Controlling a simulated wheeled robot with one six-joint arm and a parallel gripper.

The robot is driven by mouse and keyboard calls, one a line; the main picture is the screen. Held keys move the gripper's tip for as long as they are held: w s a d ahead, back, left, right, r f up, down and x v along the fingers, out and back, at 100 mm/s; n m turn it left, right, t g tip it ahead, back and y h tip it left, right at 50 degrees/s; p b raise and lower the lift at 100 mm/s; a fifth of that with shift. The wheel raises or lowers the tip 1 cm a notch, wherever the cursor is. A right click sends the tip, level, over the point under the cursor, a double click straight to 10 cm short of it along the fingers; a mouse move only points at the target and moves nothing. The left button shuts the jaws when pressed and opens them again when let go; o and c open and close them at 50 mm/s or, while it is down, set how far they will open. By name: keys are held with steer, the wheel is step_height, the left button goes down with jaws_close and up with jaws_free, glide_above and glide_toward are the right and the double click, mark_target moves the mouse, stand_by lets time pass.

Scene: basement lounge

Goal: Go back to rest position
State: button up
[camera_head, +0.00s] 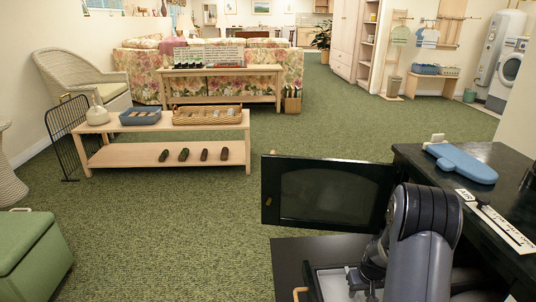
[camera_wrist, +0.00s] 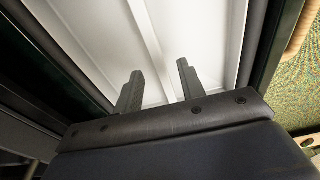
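My gripper (camera_wrist: 160,72) shows in the wrist view with its two grey fingers apart and nothing between them. It points at a white ribbed surface (camera_wrist: 205,35) framed by dark edges, which looks like the inside of a pulled-out drawer. In the head view my arm reaches down at the lower right into this white-lined drawer (camera_head: 333,284), and my fingers are mostly hidden behind the arm. A wooden handle (camera_head: 300,294) sits at the drawer's left side; a wooden piece also shows at the wrist view's upper right (camera_wrist: 303,28).
A dark-framed door panel (camera_head: 328,193) stands open just left of my arm. A black counter (camera_head: 495,157) on the right bears a blue paddle-shaped board (camera_head: 462,163). A wooden bench (camera_head: 215,136) with trays stands at the left, beyond open green carpet (camera_head: 170,240). A green box (camera_head: 32,255) is at the lower left.

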mark_target(358, 295)
steer(key=f, duration=0.1)
steer(key=f+b, duration=0.1)
steer(key=f, duration=0.2)
steer(key=shift+w, duration=0.3)
steer(key=shift+r, duration=0.55)
